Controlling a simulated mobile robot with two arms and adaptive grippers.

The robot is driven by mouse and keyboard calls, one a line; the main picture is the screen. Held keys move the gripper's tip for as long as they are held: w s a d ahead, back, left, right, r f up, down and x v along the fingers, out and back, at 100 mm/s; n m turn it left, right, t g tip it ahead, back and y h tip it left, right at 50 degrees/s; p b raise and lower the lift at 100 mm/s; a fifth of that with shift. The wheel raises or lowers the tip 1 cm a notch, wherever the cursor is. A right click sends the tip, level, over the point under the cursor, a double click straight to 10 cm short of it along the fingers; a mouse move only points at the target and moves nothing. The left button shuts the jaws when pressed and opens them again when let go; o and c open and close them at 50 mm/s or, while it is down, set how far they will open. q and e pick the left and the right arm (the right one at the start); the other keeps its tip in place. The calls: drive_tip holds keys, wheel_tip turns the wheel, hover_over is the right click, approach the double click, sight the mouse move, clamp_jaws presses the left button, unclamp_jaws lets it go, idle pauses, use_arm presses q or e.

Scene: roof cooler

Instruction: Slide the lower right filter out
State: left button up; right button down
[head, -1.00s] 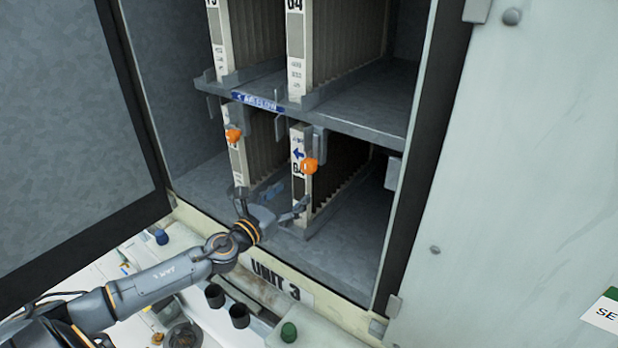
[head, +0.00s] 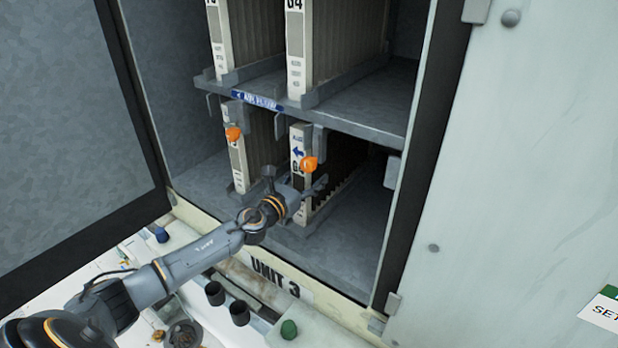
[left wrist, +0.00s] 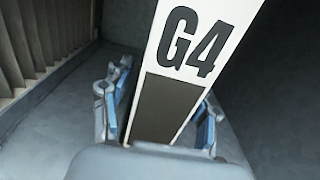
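The lower right filter (head: 299,139) stands upright on the lower shelf, with a cream front edge, a blue arrow and a "G4" label. The label (left wrist: 191,42) is large in the left wrist view. My left gripper (head: 295,182) is at the lower part of this front edge. Its blue-padded fingers (left wrist: 160,115) are open, one on each side of the edge, with a gap visible on both sides. An orange latch knob (head: 308,164) is on the filter's front, just above the gripper. My right gripper is out of view.
The lower left filter (head: 238,163) stands beside it with another orange knob (head: 233,134). The upper shelf (head: 360,110) with two more filters is above. The open door (head: 70,120) is at left. Cups (head: 239,313) stand below the cabinet sill.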

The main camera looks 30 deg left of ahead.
use_arm(q)
clamp_jaws()
drive_tip(key=shift+s+a, duration=0.1)
drive_tip(key=shift+s, duration=0.45)
drive_tip(key=s+a+b, duration=0.1)
drive_tip(key=s+b, duration=0.5)
drive_tip(key=s, duration=1.7)
drive_tip(key=s+a+b, duration=0.2)
drive_tip(key=s+b, duration=0.4)
drive_tip(key=s, duration=1.6)
drive_tip(key=shift+s+a+r, duration=0.25)
drive_tip(key=shift+s+r, duration=0.05)
drive_tip(key=shift+s, duration=0.1)
